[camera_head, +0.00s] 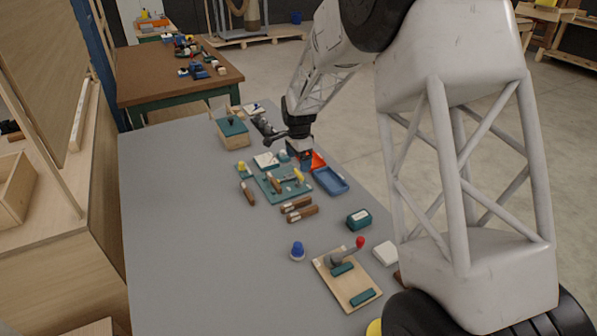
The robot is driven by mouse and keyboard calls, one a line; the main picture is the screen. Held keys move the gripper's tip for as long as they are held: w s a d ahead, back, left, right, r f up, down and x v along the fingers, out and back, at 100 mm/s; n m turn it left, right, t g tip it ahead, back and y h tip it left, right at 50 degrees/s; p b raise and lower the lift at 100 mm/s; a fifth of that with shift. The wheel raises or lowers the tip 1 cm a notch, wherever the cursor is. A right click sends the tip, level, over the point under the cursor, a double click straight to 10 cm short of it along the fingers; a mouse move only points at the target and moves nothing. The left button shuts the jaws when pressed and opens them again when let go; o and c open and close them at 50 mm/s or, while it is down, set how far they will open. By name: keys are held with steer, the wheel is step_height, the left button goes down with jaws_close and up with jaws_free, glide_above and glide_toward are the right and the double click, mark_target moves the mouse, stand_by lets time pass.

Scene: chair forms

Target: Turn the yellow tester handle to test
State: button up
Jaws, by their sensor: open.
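A teal tester board (270,186) lies on the grey table, with small parts on it. A yellow handle (299,176) shows at its right side; its exact angle and any test marking are too small to read. My gripper (304,161) points down just behind the handle and looks apart from it. It is open, though its fingertips are small and partly lost among the parts near the board. I see nothing held in it.
A blue tray (330,181) and an orange piece (318,160) are right of the board. Brown blocks (299,209) lie in front. A wooden board with a red-knobbed lever (347,277) and a blue-topped piece (297,251) are nearer. The table's left front is clear.

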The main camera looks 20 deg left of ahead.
mark_target(299, 173)
steer(key=shift+f, duration=2.7)
steer(key=c, duration=0.9)
